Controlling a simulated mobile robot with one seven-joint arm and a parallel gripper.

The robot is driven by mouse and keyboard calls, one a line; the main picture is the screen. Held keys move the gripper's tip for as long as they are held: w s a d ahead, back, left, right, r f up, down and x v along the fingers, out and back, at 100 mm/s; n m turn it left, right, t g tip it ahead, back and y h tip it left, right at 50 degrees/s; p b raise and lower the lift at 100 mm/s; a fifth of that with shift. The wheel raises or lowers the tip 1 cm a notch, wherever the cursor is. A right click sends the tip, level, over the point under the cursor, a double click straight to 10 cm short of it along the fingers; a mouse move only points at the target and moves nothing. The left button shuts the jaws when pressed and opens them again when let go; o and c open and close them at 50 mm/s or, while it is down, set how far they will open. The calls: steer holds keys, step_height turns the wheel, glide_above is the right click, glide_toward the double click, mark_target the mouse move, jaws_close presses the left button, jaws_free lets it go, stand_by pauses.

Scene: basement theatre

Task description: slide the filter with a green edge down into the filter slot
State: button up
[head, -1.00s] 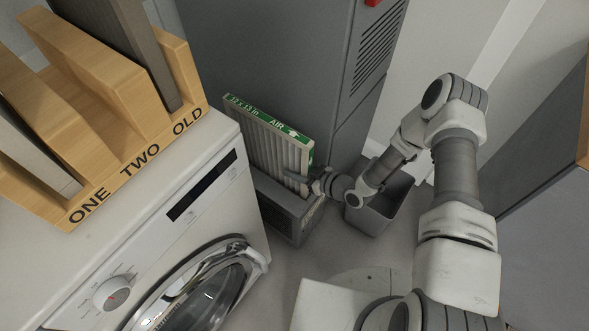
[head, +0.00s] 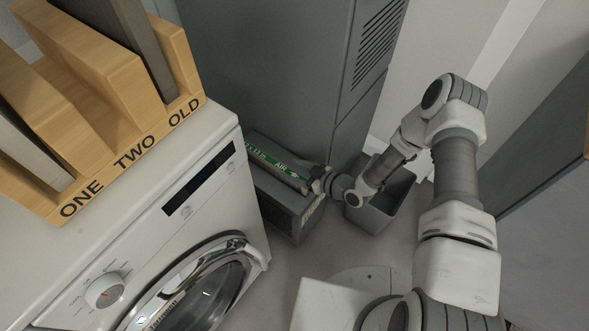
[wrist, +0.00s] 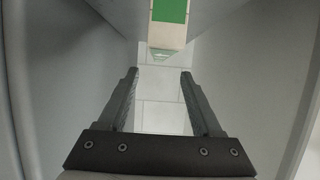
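The filter with a green edge (head: 276,165) sits down in the grey filter slot housing (head: 286,212) at the foot of the grey cabinet. Only its green top edge, with "AIR" printed on it, shows in the head view; its pleated body is hidden. The green also shows at the top of the wrist view (wrist: 170,10). My gripper (head: 316,182) is at the right end of the green edge. In the wrist view my gripper (wrist: 160,80) has its fingers apart with only pale floor between them, and the green edge lies beyond the fingertips.
A white washing machine (head: 150,235) stands left of the slot, with a wooden rack (head: 135,125) marked ONE, TWO, OLD on top. The grey cabinet (head: 270,70) rises behind. A grey open bin (head: 385,205) stands close to the right, under my arm.

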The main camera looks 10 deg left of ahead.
steer(key=shift+d, duration=0.1)
steer(key=p+v, duration=0.5)
steer(key=v, duration=1.2)
steer(key=shift+r, duration=0.2)
steer(key=shift+w+d, duration=0.15)
